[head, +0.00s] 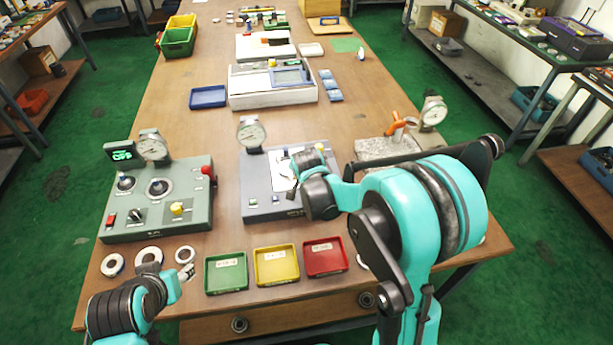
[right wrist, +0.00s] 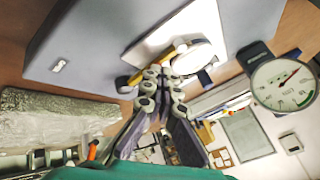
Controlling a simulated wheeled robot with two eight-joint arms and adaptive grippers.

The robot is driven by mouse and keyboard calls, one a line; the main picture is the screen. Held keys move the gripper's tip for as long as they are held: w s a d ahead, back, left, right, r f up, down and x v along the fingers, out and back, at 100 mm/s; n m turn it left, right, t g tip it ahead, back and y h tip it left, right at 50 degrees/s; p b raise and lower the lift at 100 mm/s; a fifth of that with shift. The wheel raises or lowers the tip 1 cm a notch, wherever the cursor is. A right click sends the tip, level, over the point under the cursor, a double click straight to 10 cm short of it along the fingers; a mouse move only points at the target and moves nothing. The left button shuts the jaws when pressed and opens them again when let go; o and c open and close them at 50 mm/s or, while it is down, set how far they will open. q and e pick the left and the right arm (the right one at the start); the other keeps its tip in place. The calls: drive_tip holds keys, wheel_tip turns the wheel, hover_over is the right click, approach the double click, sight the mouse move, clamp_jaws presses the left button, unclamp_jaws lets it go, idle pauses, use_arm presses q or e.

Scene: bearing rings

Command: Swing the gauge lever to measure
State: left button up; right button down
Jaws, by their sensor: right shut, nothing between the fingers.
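The blue-grey gauge fixture (head: 262,205) stands mid-table with a round dial gauge (head: 250,133) at its back left. A yellow knob (head: 320,147) shows at its back right. In the right wrist view, a yellow lever (right wrist: 160,62) with dark ends lies across the pale plate, and the dial (right wrist: 285,82) shows at right. My right gripper (right wrist: 163,74) is shut and empty, its tips close beside the lever; contact is unclear. In the head view my right arm hides part of the fixture. My left gripper (head: 187,272) is low at the front left, near a ring (head: 185,255); its opening is unclear.
A green-grey control box (head: 158,222) stands left. Green (head: 226,285), yellow (head: 276,280) and red (head: 325,270) trays line the front edge. Rings (head: 112,265) lie at front left. A stone block (head: 375,150) with an orange handle (head: 398,122) stands right.

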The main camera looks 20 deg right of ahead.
drive_tip(key=shift+w+a, duration=0.1)
drive_tip(key=shift+w, duration=0.25)
idle(0.5)
